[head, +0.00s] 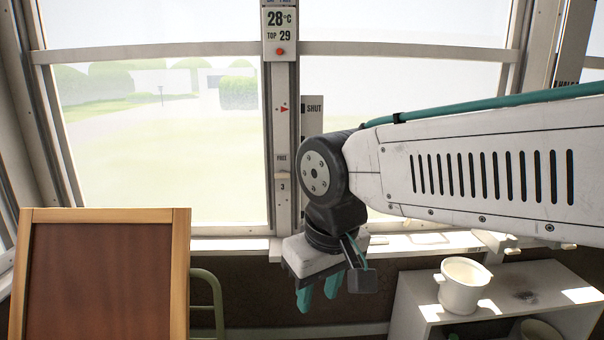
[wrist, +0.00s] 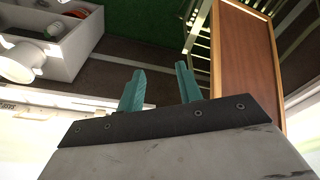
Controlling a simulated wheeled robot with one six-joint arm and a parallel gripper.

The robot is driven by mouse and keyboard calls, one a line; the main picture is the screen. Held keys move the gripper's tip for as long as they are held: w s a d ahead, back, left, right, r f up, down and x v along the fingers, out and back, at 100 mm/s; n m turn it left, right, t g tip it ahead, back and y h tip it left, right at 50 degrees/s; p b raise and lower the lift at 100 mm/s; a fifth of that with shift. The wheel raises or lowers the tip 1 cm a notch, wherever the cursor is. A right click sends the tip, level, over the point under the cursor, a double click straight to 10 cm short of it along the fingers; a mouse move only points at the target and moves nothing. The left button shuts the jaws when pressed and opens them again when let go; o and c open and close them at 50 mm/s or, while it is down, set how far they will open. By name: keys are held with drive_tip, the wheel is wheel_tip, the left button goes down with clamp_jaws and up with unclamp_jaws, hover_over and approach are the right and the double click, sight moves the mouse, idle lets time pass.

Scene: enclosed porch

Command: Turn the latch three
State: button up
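A window post (head: 284,135) stands in the middle of the head view, with a small red arrow on it. Below the arrow are a plate reading FREE (head: 282,158) and a plate numbered 3 (head: 283,186). A plate reading SHUT (head: 313,104) is just to the right. I cannot make out a latch handle; my arm covers part of the area right of the post. My gripper (head: 319,292) hangs below the sill, lower than the number plate, pointing down. In the wrist view my gripper (wrist: 158,82) has its teal fingers apart with nothing between them.
A wood-framed brown panel (head: 100,285) stands at the lower left, beside a green metal frame (head: 207,290). A white shelf (head: 415,312) at the lower right carries a white pot (head: 463,285). A temperature display (head: 280,30) tops the post. Floor shows between panel and shelf.

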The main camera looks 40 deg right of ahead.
drive_tip(key=w+d+m+t+h, duration=0.1)
drive_tip(key=w+d+m+t, duration=0.3)
drive_tip(key=w, duration=0.7)
drive_tip(key=w+d+m+t+h, duration=0.1)
drive_tip(key=w+d+m+t, duration=0.2)
drive_tip(key=w+d+m, duration=0.55)
drive_tip(key=m+t+h, duration=0.2)
drive_tip(key=m+t, duration=0.5)
drive_tip(key=t, duration=0.2)
approach(283, 177)
drive_tip(key=x, duration=0.9)
drive_tip(key=shift+w+d, duration=0.1)
drive_tip(key=shift+w, duration=0.15)
clamp_jaws()
